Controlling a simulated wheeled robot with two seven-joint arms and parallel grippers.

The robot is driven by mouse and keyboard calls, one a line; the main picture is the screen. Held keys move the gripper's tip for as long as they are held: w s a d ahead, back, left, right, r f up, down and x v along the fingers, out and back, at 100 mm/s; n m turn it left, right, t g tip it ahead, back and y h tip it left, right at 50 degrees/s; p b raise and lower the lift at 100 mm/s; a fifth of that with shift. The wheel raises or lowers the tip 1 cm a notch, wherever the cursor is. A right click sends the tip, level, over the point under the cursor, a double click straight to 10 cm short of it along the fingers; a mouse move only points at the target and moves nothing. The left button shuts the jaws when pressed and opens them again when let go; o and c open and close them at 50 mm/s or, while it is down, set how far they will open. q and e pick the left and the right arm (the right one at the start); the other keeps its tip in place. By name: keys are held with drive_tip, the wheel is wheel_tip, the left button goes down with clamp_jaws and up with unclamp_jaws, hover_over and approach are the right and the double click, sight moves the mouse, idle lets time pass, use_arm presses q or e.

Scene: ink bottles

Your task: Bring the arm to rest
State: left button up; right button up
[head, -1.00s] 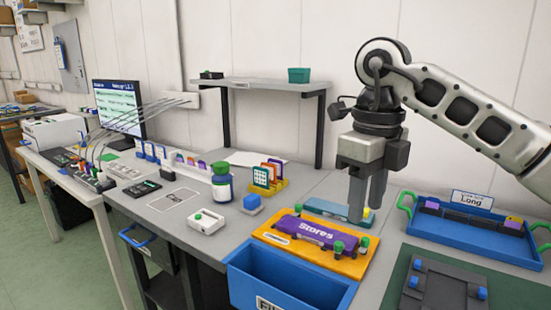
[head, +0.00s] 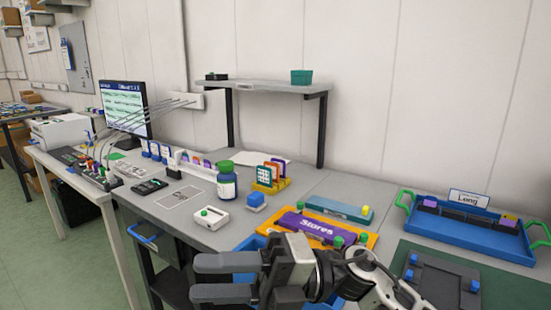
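My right gripper (head: 195,278) is low at the front of the view, with its two fingers apart and pointing left. Nothing is between the fingers. It is in front of the bench edge and covers much of the blue bin (head: 252,243). My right arm comes in behind it from the lower right. The blue ink bottle with a green cap (head: 227,182) stands upright on the bench (head: 312,190), apart from the gripper. My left gripper is not in view.
The orange board with a purple "Stores" piece (head: 314,227) lies just behind my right arm. A blue tray labelled "Long" (head: 460,238) is at the right. A raised shelf (head: 265,88) stands at the back. Green floor (head: 75,265) is open at the lower left.

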drive_tip(key=w+d+f+m+t+h, duration=0.3)
drive_tip(key=d+f+m+t+h, duration=0.3)
drive_tip(key=m+t, duration=0.8)
drive_tip(key=w+d+f+m+t+h, duration=0.35)
drive_tip(key=d+f+m+t, duration=0.55)
drive_tip(key=m, duration=0.9)
drive_tip(key=s+d+f+m+g+h, duration=0.2)
drive_tip(key=s+f+m+g+h, duration=0.1)
drive_tip(key=s+f, duration=0.3)
drive_tip(key=s+d+f+m+g+h+p, duration=0.1)
drive_tip(key=s+d+f+m+g+h, duration=0.2)
drive_tip(key=s+f, duration=0.4)
wheel_tip(320, 180, down, 3)
drive_tip(key=shift+s+d+f+m+g+h, duration=0.1)
drive_tip(key=shift+s+d+m+g+h, duration=0.1)
drive_tip(key=shift+d+m+g+h, duration=0.3)
drive_tip(key=shift+a+y, duration=0.2)
drive_tip(key=shift+y, duration=0.05)
